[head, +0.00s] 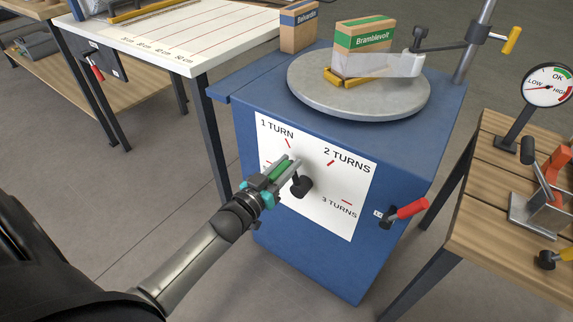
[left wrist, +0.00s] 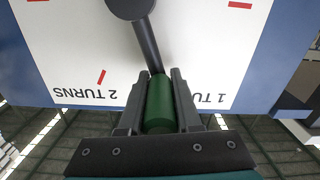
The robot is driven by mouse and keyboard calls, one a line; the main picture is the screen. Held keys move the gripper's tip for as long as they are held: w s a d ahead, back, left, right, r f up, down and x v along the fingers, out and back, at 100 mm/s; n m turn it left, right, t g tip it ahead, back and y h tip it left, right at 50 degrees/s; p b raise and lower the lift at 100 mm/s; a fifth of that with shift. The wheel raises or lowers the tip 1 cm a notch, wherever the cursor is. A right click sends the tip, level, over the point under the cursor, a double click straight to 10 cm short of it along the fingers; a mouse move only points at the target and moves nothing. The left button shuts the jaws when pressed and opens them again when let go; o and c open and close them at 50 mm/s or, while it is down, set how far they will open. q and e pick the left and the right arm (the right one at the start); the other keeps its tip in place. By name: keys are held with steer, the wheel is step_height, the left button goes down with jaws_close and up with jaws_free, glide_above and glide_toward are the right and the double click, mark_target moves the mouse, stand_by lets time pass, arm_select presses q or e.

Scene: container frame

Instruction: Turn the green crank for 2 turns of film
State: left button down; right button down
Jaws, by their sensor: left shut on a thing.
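The green crank handle (head: 282,169) sits on the crank's dark arm, which runs from a black hub (head: 301,187) on a white dial plate (head: 335,222) on the front of the blue stand. My left gripper (head: 278,173) is shut on the handle. Red marks also stand at 3 TURNS and partly behind the gripper. My right gripper is not in view.
On the blue stand (head: 253,92), a grey turntable (head: 310,98) carries a Bramblevolt box (head: 364,39) with film at its side. A red-handled lever (head: 405,211) juts from the stand's right side. A gauge (head: 547,85) stands on the wooden bench at right.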

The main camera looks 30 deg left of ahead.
arm_select(q)
steer(key=shift+d, duration=0.2)
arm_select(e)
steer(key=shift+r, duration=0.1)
